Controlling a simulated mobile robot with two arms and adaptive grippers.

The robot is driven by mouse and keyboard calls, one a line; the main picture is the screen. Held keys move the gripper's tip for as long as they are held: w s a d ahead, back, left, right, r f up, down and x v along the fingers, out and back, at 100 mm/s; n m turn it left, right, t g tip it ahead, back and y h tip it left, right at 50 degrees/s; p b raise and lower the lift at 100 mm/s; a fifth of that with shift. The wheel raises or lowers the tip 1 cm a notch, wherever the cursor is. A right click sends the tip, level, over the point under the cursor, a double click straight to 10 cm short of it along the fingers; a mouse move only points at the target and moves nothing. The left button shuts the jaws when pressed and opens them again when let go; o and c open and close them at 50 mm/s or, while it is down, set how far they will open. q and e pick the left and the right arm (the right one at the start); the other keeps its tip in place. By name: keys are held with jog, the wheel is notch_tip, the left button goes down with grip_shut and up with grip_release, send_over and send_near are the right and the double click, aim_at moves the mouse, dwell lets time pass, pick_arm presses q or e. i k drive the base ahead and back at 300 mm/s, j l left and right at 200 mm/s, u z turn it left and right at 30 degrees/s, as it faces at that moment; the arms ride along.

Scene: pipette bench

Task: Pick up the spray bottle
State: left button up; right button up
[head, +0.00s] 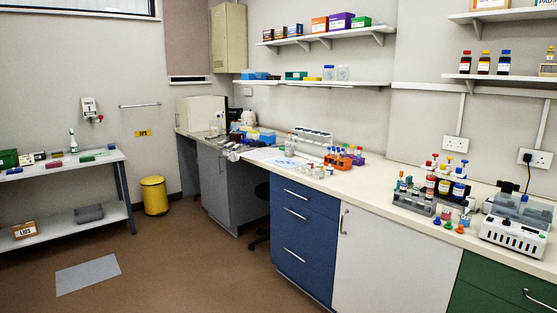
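What looks like the spray bottle (73,144), a small pale bottle with a narrow top, stands upright on the metal side table (125,157) at the left. It is far off and small, so its nozzle detail is hard to make out. Neither of my grippers is in view, and nothing is seen touching the bottle.
Boxes and a green case (8,158) share that table. A yellow bin (154,196) stands right of it, and a grey mat (87,274) lies on the open brown floor. A long bench (385,206) with tube racks and a white instrument (515,238) fills the right side.

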aim_at(218, 113)
jog(key=i+j+u, duration=0.3)
jog(key=i, duration=0.2)
jog(key=i+j+u, duration=0.15)
jog(key=i+u, duration=0.2)
jog(key=i, duration=0.15)
jog(key=i+u, duration=0.25)
jog(key=i, duration=3.4)
jog(key=i+z, duration=0.15)
jog(key=i, duration=0.25)
jog(key=i+j+z, duration=0.15)
jog(key=i, duration=0.25)
jog(key=i+j+z, duration=0.1)
jog(key=i, duration=0.35)
jog(key=i+j+z, duration=0.15)
jog(key=i+j, duration=0.15)
jog(key=i, duration=0.1)
